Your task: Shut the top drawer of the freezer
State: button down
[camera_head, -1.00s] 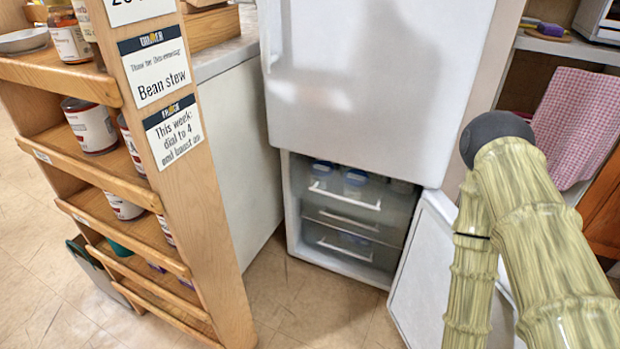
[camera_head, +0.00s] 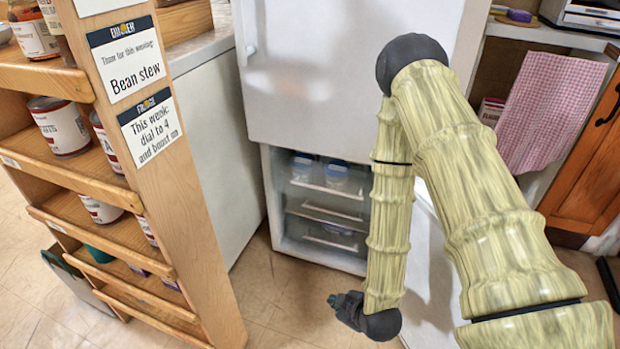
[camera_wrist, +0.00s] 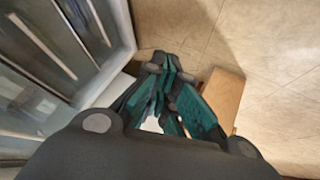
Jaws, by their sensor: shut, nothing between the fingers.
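The white freezer (camera_head: 264,190) is the lower compartment under a closed white upper door. Its drawers are stacked with pale bar handles. The top drawer (camera_head: 330,189) shows blue-lidded tubs above its front; I cannot tell how far out it stands. My arm hides the right side of the drawers. My gripper (camera_head: 338,301) is shut and empty, low in front of the freezer, and touches nothing I can see. In the wrist view its teal fingers (camera_wrist: 168,72) are together, with the drawer fronts (camera_wrist: 62,40) to the left.
The open freezer door (camera_head: 428,270) stands at the right, partly behind my arm. A wooden shelf rack (camera_head: 190,220) with cans stands at the left. Bare tiled floor (camera_head: 285,315) lies between the rack and the freezer. A pink checked towel (camera_head: 550,110) hangs at the right.

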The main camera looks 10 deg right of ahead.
jog(key=w+r+n+t, duration=0.5)
jog(key=w+r, duration=0.5)
jog(key=n+t+y+b, duration=0.1)
jog(key=n+t+y, duration=0.1)
jog(key=n+t, duration=0.35)
send_near(318, 166)
jog(key=s+a, duration=0.5)
jog(key=s, duration=0.1)
jog(key=shift+g, duration=0.45)
jog(key=shift+w+d+r+b, duration=0.15)
jog(key=shift+w+b, duration=0.6)
jog(key=shift+w, duration=1.4)
jog(key=shift+w+r+b, duration=0.15)
jog(key=shift+w+b, duration=0.65)
jog(key=shift+w, duration=1.35)
jog(key=shift+w+d+r+b, duration=0.15)
jog(key=shift+w+b, duration=0.6)
jog(key=shift+w, duration=1.4)
jog(key=shift+w+d+p, duration=0.35)
jog(key=shift+w+d, duration=0.25)
jog(key=shift+w, duration=0.35)
jog(key=shift+w+d+p, duration=0.3)
jog(key=shift+w+d, duration=0.35)
jog(key=shift+w, duration=0.35)
jog(key=shift+s+a, duration=0.1)
